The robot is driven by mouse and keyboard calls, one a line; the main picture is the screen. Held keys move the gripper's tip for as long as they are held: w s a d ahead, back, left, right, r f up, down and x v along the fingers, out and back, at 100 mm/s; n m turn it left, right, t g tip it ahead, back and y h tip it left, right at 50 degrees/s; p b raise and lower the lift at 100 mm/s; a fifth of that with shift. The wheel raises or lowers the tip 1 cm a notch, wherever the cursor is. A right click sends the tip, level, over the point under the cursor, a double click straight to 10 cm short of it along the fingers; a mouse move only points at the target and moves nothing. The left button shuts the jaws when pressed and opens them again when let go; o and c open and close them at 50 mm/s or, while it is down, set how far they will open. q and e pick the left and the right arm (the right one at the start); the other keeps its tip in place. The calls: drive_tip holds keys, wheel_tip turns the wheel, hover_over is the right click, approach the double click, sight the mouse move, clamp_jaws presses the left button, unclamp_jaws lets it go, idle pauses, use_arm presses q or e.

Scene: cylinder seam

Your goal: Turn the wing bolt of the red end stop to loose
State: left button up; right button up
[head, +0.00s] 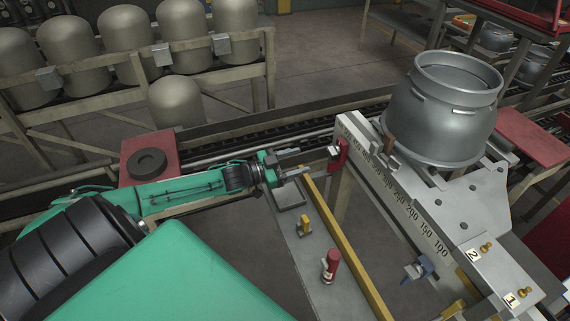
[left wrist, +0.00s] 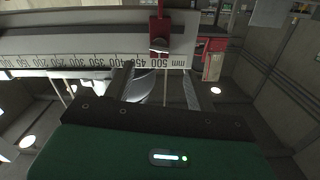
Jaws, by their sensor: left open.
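The red end stop (head: 341,154) sits on the scale rail (head: 395,188), near the high-number end. A small pale piece, which looks like its wing bolt (head: 333,151), faces my left gripper. In the left wrist view the red end stop (left wrist: 158,28) hangs over the rail by the 500 mark, with the wing bolt (left wrist: 159,45) at its lower end. My left gripper (head: 304,161) is open and just left of the stop. In the left wrist view its two fingers (left wrist: 158,82) stand apart below the bolt, with nothing between them. My right gripper is not in view.
A blue stop (head: 424,266) sits lower on the rail. A grey metal vessel (head: 440,115) stands on the fixture beyond it. A side plate carries a red-handled item (head: 329,266) and a yellow block (head: 304,227). Several beige domes (head: 125,38) stand in racks at the back left.

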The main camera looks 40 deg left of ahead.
use_arm(q)
drive_tip(key=shift+b+v, duration=0.35)
drive_tip(key=shift+v, duration=1.35)
